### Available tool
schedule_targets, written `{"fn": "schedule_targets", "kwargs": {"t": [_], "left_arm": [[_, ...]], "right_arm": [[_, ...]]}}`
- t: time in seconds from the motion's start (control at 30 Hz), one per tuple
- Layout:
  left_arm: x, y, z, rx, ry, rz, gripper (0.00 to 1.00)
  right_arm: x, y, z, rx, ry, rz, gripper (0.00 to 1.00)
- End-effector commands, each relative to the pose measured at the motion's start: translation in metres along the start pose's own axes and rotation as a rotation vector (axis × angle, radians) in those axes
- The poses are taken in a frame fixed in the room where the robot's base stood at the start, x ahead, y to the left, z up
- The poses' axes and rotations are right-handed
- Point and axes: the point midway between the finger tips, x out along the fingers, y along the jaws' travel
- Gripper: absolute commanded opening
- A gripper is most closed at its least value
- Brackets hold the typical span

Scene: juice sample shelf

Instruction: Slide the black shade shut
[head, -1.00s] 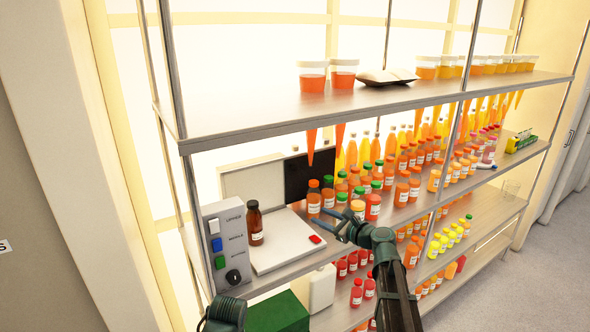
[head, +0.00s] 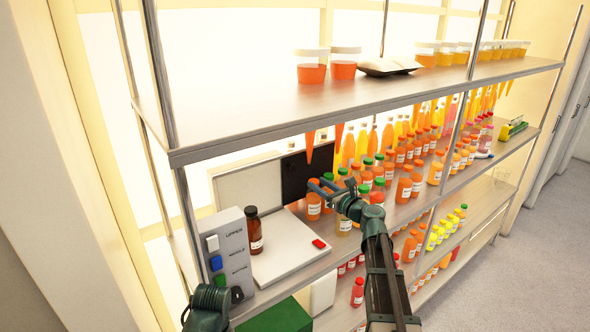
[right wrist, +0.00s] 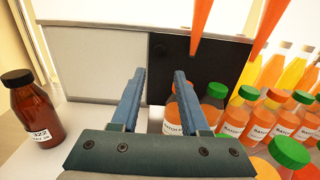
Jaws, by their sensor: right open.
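The black shade (head: 294,176) is a dark upright panel at the right part of the pale box behind the white platform. In the right wrist view the black shade (right wrist: 176,70) covers the right part of the box front, beside a pale panel (right wrist: 95,62). My right gripper (head: 317,185) is in front of the shade's right side in the head view. Its two blue fingers (right wrist: 158,75) are apart and empty, pointing at the box near the border of the pale and black parts. I cannot tell if they touch it. My left gripper's fingers are not seen.
A brown bottle (head: 254,232) stands on the white platform (head: 288,262) at left. Several orange juice bottles (right wrist: 172,112) crowd right of the gripper. Orange spikes (right wrist: 200,25) hang under the upper shelf (head: 230,125). A switch box (head: 222,240) stands at the left end.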

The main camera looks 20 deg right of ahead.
Motion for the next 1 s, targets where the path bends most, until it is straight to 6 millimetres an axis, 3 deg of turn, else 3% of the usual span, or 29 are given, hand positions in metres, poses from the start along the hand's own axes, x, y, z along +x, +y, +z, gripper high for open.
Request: {"fn": "schedule_targets", "kwargs": {"t": [0.5, 0.7, 1.0], "left_arm": [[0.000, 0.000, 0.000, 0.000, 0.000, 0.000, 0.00], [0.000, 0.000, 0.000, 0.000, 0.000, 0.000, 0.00], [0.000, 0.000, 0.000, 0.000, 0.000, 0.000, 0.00]], "right_arm": [[0.101, -0.001, 0.000, -0.001, 0.000, 0.002, 0.45], [0.123, 0.000, 0.000, -0.001, 0.000, 0.001, 0.45], [0.130, 0.000, 0.000, -0.001, 0.000, 0.001, 0.45]]}}
